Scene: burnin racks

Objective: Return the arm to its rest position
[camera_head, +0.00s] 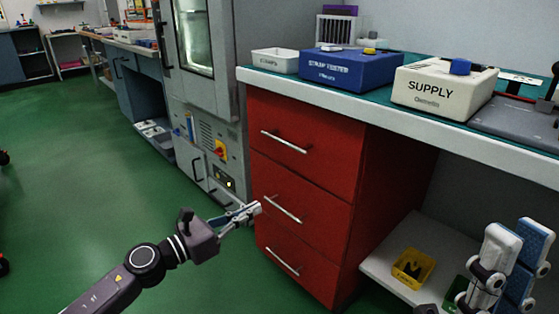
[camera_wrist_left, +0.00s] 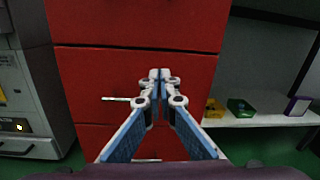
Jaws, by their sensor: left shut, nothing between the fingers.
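My left gripper (camera_head: 258,208) reaches in from the bottom left of the head view, in front of the red drawer cabinet (camera_head: 300,135). In the left wrist view the fingertips of my left gripper (camera_wrist_left: 160,73) meet, with nothing held between them. A drawer handle (camera_wrist_left: 116,99) shows left of the fingers there. Whether the fingertips touch the cabinet front cannot be told. My right gripper (camera_head: 517,232) points upward at the bottom right of the head view. Its fingertips are apart and nothing shows between them.
All cabinet drawers look shut. The worktop (camera_head: 330,98) holds a white tray (camera_head: 275,61), a blue strap tester (camera_head: 348,69) and a white supply box (camera_head: 443,85). A low shelf (camera_head: 385,265) bears a yellow bin (camera_head: 413,268). Green floor (camera_head: 80,200) is open on the left.

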